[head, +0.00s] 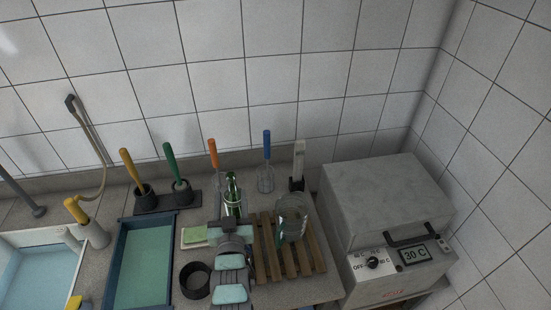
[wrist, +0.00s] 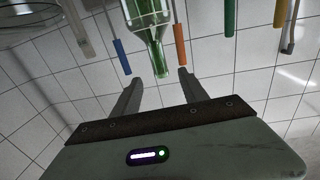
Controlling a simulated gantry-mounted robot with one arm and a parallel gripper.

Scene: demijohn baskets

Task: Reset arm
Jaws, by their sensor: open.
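My gripper (head: 229,228) is at the front middle of the counter in the head view, pointing towards the tiled wall. In the wrist view my gripper (wrist: 160,77) is open, with its two fingers apart and nothing held between them. A green glass bottle (head: 232,196) stands upright just beyond it. In the wrist view the bottle (wrist: 149,38) appears neck down, with its neck in line with the gap between the fingertips. How far the neck is from the fingers is unclear. My gripper and arm hide the bottle's base in the head view.
A clear glass jar (head: 291,217) stands on a slatted wooden rack (head: 311,252) to the right. A grey heating box (head: 386,200) is farther right.

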